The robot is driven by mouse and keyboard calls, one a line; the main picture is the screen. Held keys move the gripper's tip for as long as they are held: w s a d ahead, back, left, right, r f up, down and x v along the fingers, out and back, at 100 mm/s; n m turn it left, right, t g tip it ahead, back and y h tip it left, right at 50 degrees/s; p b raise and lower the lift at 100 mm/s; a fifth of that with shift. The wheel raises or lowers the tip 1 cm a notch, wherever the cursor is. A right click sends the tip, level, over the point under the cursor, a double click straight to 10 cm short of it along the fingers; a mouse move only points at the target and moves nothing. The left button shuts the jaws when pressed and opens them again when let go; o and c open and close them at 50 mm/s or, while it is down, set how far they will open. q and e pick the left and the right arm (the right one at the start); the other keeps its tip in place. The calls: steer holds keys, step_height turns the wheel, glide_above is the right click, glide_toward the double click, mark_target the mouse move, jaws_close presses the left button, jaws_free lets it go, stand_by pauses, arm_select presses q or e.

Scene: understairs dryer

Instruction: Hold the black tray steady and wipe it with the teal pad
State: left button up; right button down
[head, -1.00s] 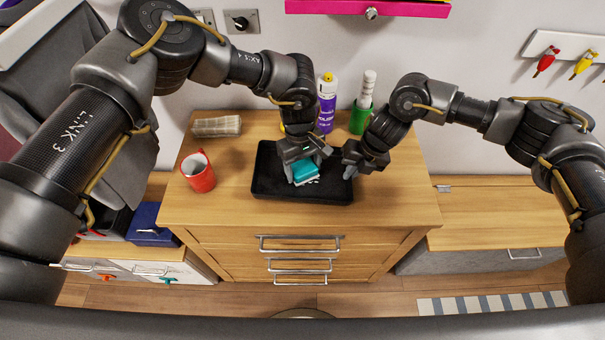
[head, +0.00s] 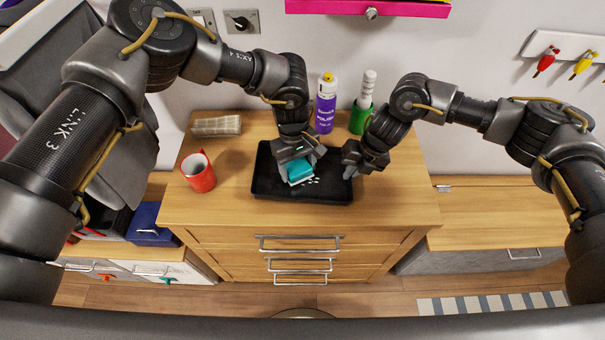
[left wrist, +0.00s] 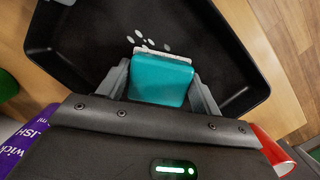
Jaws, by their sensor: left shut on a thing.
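The black tray (head: 265,184) lies flat on the wooden chest top. Several small white marks show on its floor (left wrist: 154,41). My left gripper (head: 300,172) is shut on the teal pad (head: 300,168), low over the tray floor. In the left wrist view the teal pad (left wrist: 160,79) sits between both fingers, its pale edge beside the white marks. I cannot tell if the pad presses on the floor. My right gripper (head: 350,170) is at the tray's right rim; whether its fingers close on the rim is too small to tell.
A red mug (head: 198,174) stands left of the tray. A pale bundle (head: 217,126) lies behind the mug. A purple bottle (head: 326,104) and a green container (head: 361,117) stand behind the tray. The chest's front strip is clear.

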arm_select(q)
steer(key=shift+a, duration=0.3)
steer(key=shift+d+r, duration=0.2)
steer(key=shift+r, duration=1.1)
steer(key=shift+d+r, duration=0.15)
steer(key=shift+r, duration=1.1)
steer(key=shift+s+f, duration=0.1)
steer(key=shift+s+a+f, duration=0.1)
steer(key=shift+s+f, duration=0.25)
steer(key=shift+f, duration=0.45)
steer(key=shift+s+a+f, duration=0.1)
steer(key=shift+s+f, duration=0.25)
steer(key=shift+f, duration=0.45)
steer(key=shift+a+f, duration=0.1)
steer(key=shift+f, duration=0.75)
